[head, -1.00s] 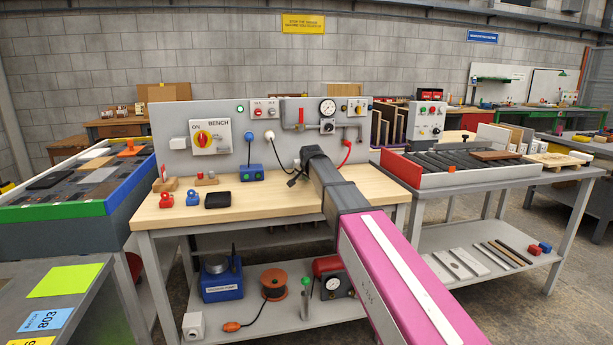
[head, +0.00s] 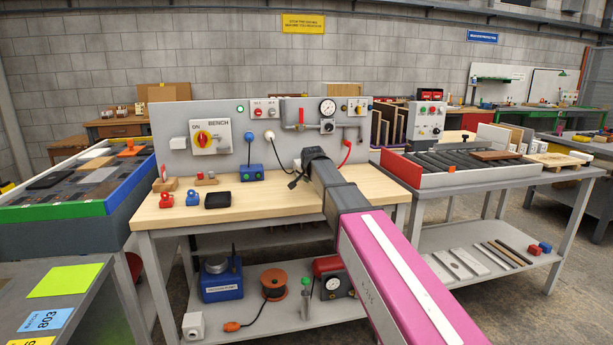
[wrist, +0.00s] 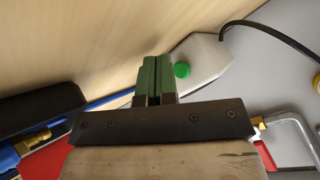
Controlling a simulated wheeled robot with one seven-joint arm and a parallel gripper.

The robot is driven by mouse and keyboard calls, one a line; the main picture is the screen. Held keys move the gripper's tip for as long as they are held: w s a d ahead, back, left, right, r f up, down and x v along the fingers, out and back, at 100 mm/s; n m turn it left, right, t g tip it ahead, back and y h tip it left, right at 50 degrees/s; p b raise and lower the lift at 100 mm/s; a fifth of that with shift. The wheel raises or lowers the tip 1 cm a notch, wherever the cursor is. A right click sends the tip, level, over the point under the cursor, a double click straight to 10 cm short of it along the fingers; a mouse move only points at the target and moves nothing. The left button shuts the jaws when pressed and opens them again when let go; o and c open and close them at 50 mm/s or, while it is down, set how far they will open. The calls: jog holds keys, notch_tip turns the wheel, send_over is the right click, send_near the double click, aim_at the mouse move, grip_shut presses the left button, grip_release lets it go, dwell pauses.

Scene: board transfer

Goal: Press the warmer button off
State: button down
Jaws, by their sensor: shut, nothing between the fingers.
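A round green button (wrist: 182,70) sits on a pale box (wrist: 202,62) in the wrist view, and I take it for the warmer button. My gripper (wrist: 152,62) is shut and empty. Its green fingertips are just left of the button in the picture. A small gap shows between them, and I see no contact. Whether the button is pushed in cannot be told. In the head view my arm covers the pale box, and my fingertips cannot be made out.
A black cable (wrist: 268,38) runs by the box. A black block (wrist: 40,115) lies at the left. In the head view, a blue box (head: 252,173) stands on the wooden bench top (head: 270,198).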

jog(key=shift+s+d, duration=0.25)
jog(key=shift+s, duration=0.5)
jog(key=shift+s+d, duration=0.2)
jog(key=shift+s, duration=0.6)
jog(key=shift+s+d, duration=0.25)
jog(key=shift+s, duration=0.5)
